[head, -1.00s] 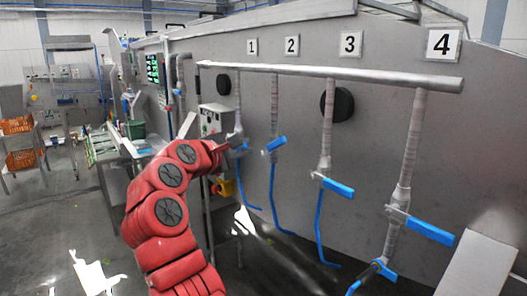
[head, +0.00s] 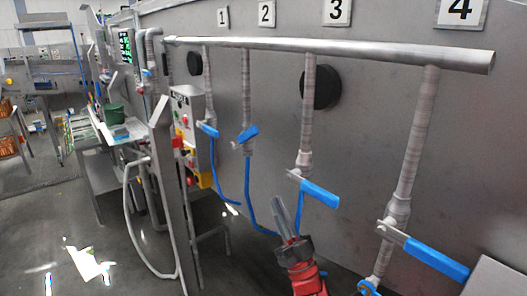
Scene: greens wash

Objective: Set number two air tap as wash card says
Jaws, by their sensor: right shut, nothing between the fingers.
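The number two label (head: 267,14) is on the grey machine wall. Its drop pipe (head: 246,90) hangs from the long header pipe. The blue lever of the number two tap (head: 247,134) slants up to the right across the pipe, and a blue hose (head: 248,200) runs down from it. My right gripper (head: 279,207) is shut and empty, pointing up, in front of the wall below and to the right of this tap. It is apart from the lever. My left gripper is not in view. No readable wash card shows.
The tap one lever (head: 208,130) is left of tap two. The tap three lever (head: 319,194) and tap four lever (head: 436,258) slant down to the right. A control box (head: 188,125) with buttons and a lit screen (head: 126,47) stand left.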

